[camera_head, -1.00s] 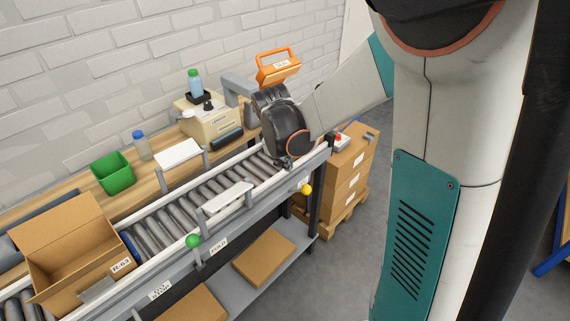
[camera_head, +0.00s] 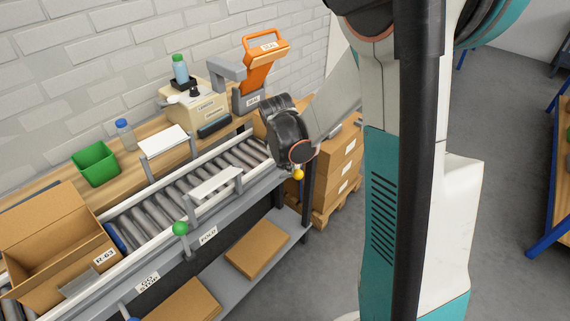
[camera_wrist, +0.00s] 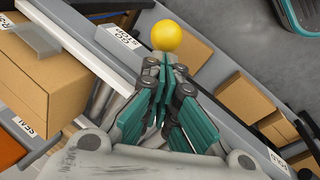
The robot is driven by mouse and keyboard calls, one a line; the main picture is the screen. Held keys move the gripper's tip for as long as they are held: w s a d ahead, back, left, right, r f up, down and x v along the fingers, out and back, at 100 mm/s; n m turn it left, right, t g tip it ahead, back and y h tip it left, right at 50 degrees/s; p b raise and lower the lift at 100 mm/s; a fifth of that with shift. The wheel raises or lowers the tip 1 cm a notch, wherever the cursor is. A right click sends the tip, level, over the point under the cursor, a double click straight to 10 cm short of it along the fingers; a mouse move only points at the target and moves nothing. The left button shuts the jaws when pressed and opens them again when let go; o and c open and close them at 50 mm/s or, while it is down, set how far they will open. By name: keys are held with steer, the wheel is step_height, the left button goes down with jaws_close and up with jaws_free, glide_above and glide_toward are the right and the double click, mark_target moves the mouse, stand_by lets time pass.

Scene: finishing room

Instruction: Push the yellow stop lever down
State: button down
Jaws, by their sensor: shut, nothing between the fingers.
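The yellow ball knob (camera_head: 298,174) of the stop lever shows at the right end of the conveyor's front rail in the head view, just below my dark wrist joint. In the wrist view the yellow knob (camera_wrist: 180,36) is at the top centre. My gripper (camera_wrist: 165,66) has its teal fingers together, empty, with the tips just below the knob in the picture. I cannot tell whether they touch it. The lever's shaft is hidden behind the fingers. In the head view my arm hides the fingers.
A roller conveyor (camera_head: 150,202) runs along a wooden bench. A green knob (camera_head: 180,228) sits farther left on its front rail. An open carton (camera_head: 52,272) stands at the left end. Stacked cartons (camera_head: 340,165) stand beyond the right end. An orange-handled device (camera_head: 262,70) is behind my wrist.

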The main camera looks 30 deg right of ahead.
steer(key=s+f+b, duration=0.1)
steer(key=s, duration=0.1)
steer(key=s+d+f+b, duration=0.1)
steer(key=f, duration=0.1)
steer(key=shift+s+f, duration=0.15)
steer(key=shift+s, duration=0.2)
steer(key=shift+r, duration=0.2)
steer(key=shift+w+a+r, duration=0.1)
steer(key=shift+r, duration=0.15)
steer(key=p, duration=0.6)
glide_toward(294, 176)
steer(key=s+a+r, duration=0.1)
steer(key=s+r, duration=0.2)
steer(key=s, duration=0.1)
steer(key=shift+w+a+r, duration=0.1)
steer(key=shift+a+r, duration=0.1)
